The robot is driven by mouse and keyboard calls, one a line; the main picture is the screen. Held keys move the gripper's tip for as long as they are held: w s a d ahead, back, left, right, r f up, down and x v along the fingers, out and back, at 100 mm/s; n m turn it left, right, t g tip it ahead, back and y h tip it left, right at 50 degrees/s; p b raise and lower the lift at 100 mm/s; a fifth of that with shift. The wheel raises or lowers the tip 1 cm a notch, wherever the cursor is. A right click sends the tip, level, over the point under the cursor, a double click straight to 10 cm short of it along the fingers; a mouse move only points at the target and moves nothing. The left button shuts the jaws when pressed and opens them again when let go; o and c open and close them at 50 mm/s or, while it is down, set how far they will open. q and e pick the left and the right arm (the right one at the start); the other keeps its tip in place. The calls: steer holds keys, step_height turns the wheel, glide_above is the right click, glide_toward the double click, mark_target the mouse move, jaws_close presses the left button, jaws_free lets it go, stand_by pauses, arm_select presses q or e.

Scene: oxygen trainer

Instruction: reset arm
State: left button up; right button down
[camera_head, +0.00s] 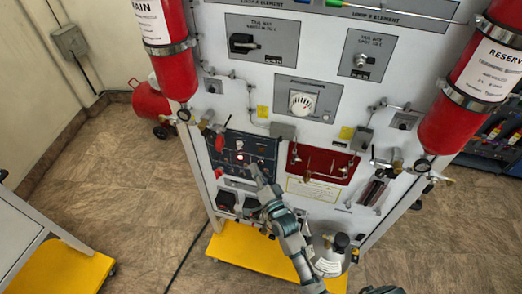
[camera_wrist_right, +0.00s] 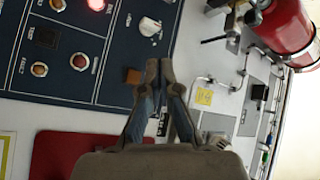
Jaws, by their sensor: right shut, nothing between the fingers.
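My right gripper (camera_head: 258,172) is in front of the dark blue control panel (camera_head: 240,146) on the lower left of the white trainer board (camera_head: 268,95). In the right wrist view, the right gripper's fingers (camera_wrist_right: 159,70) are together and empty, with their tips over the panel's edge region. The dark blue panel (camera_wrist_right: 75,45) there shows a lit red lamp, a white knob (camera_wrist_right: 149,27) and several round buttons. I cannot tell whether the fingertips touch the panel. My left gripper does not show clearly in either view.
Red cylinders, one at the left (camera_head: 172,60) and one at the right (camera_head: 465,90), flank the board. A red recessed panel (camera_head: 320,163) is right of the gripper. The board stands on a yellow base (camera_head: 245,255).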

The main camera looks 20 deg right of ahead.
steer(key=shift+f, duration=0.1)
step_height(320, 180, down, 26)
steer(key=s+r+n+g+b, duration=0.1)
steer(key=s+n+g, duration=0.15)
steer(key=g, duration=0.25)
steer(key=s+d+f+n+g+h+b, duration=0.15)
steer(key=s+f, duration=0.35)
steer(key=f, duration=0.5)
steer(key=s+f+n+g+p, duration=0.1)
steer(key=s+f+n+g, duration=0.2)
steer(key=f, duration=0.6)
steer(key=s+d+f+n+g+b, duration=0.1)
steer(key=s+f+g, duration=0.1)
steer(key=s+f, duration=0.55)
steer(key=s+d+f+n+g, duration=0.1)
steer(key=s+d+f+g, duration=0.15)
steer(key=s+f, duration=0.55)
steer(key=s+d+f+n+g, duration=0.1)
steer(key=s+f, duration=0.1)
steer(key=s, duration=0.6)
steer(key=s+d+f+n+g+h, duration=0.1)
steer(key=s+f+g, duration=0.1)
steer(key=s, duration=0.6)
steer(key=s+d+f+n+g+h+b, duration=0.1)
steer(key=s+f, duration=0.3)
steer(key=s, duration=0.4)
steer(key=shift+s+d+g, duration=0.4)
steer(key=shift+d+g, duration=0.15)
steer(key=shift+g, duration=0.05)
